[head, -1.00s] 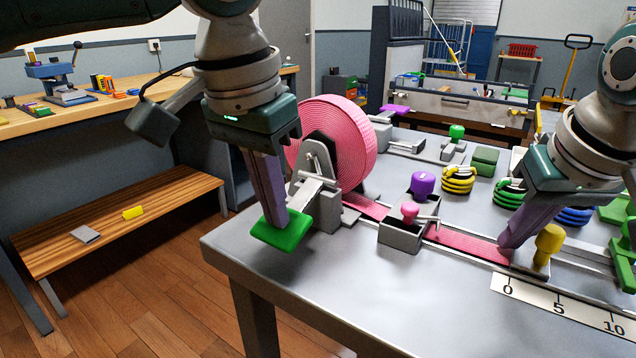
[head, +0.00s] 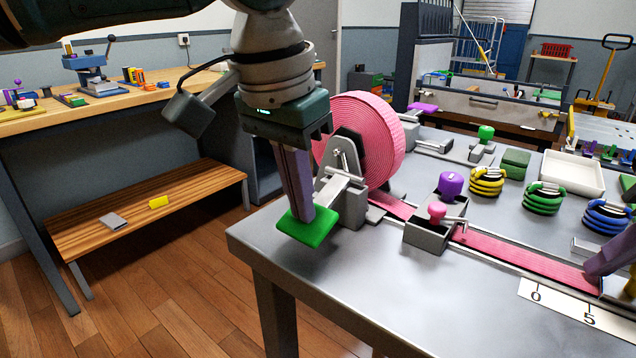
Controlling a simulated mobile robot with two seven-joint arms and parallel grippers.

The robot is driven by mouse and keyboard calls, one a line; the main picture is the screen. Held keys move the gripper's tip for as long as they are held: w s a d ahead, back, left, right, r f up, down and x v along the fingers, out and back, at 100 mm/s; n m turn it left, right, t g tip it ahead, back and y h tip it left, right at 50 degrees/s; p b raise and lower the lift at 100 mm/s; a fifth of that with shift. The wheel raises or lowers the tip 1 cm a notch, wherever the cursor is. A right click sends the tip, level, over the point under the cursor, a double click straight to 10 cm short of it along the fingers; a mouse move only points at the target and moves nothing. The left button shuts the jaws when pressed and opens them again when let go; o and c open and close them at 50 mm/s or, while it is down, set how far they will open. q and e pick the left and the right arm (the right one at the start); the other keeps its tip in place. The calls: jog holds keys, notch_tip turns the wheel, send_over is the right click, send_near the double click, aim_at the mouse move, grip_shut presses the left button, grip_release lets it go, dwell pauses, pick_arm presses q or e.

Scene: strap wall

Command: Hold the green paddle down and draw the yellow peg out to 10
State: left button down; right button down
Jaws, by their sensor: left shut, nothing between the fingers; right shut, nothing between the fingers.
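The green paddle (head: 300,231) sticks out at the near left of the pink strap roll (head: 378,140). My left gripper (head: 298,210) is shut, with its fingertips against the paddle's top from above. The yellow peg (head: 631,283) is cut off by the right edge, at the end of the pink strap (head: 520,257). My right gripper (head: 598,274) is only partly in view, shut, with its tip down beside the peg's left. The scale (head: 562,306) shows 0 and 5; 10 is out of view. The peg stands near or past 5; I cannot read it exactly.
A grey block (head: 428,235) with a pink knob (head: 437,210) straddles the strap. A purple knob (head: 451,184) stands behind it. Yellow (head: 487,181), green (head: 544,198) and blue coils (head: 606,216) lie beyond the strap. The table's near side is clear.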

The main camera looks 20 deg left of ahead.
jog(key=shift+s+d+f, duration=0.45)
jog(key=shift+d, duration=0.2)
jog(key=shift+w+a, duration=0.25)
jog(key=shift+a, duration=0.6)
notch_tip(320, 180, up, 9)
jog(key=shift+w+f, duration=0.15)
jog(key=shift+f, duration=0.05)
